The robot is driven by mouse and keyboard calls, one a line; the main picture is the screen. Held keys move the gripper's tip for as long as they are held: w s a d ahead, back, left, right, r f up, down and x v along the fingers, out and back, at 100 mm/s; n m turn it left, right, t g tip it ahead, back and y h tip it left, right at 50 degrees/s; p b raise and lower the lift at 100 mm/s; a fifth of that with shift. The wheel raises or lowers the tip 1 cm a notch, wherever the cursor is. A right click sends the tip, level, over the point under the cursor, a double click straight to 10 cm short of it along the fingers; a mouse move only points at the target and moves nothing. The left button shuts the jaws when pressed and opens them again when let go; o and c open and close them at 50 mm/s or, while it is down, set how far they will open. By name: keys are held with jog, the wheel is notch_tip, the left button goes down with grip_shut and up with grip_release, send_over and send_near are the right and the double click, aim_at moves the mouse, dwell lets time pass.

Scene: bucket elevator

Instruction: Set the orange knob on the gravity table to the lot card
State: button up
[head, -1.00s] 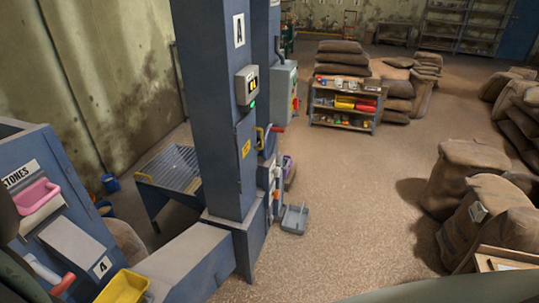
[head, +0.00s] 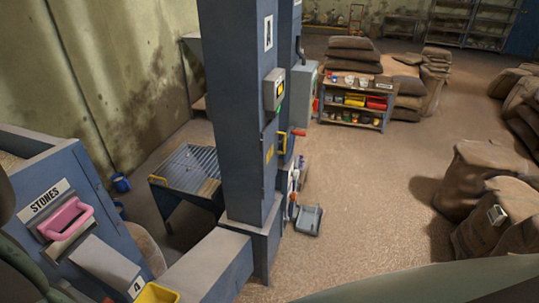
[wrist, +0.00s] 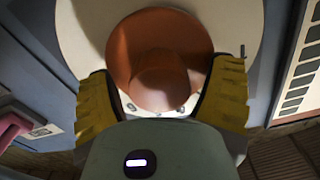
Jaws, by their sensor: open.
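The orange knob (wrist: 155,45) is large and round in the wrist view, with a raised round centre, on a pale round dial plate (wrist: 78,30). Small dark marks show on the plate just below the knob. My gripper (wrist: 166,72) is open, its two yellow fingers on either side of the knob. I cannot tell whether they touch it. The knob does not show in the head view. A blue machine (head: 85,190) with a STONES label and a pink scoop-like handle (head: 65,218) stands at the left there. I cannot make out a lot card.
A blue elevator column (head: 243,120) marked A stands in the middle. A slatted table (head: 190,165) is behind it, and a grey pan (head: 308,220) lies on the floor to its right. A yellow bin (head: 155,293) sits at the bottom. Sacks (head: 480,190) are at the right; the floor between is clear.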

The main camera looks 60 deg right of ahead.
jog(key=shift+o, duration=0.2)
jog(key=shift+s, duration=0.1)
jog(key=c, duration=1.2)
jog(key=b, duration=0.2)
jog(key=shift+s+a+f+b, duration=0.1)
jog(key=shift+a+f+b, duration=0.2)
jog(key=shift+b, duration=0.1)
jog(key=shift+o, duration=1)
jog(key=shift+a+m+y+b, duration=0.15)
jog(key=shift+m+y+b, duration=0.15)
jog(key=shift+b, duration=1.5)
jog(key=shift+d+m+b, duration=0.55)
jog(key=shift+m+b, duration=0.05)
jog(key=shift+b, duration=0.6)
jog(key=shift+c, duration=1.2)
jog(key=m+b, duration=0.2)
jog(key=shift+a+r+b, duration=0.1)
jog(key=shift+b, duration=0.3)
jog(key=shift+r+m, duration=0.25)
jog(key=shift+m, duration=0.35)
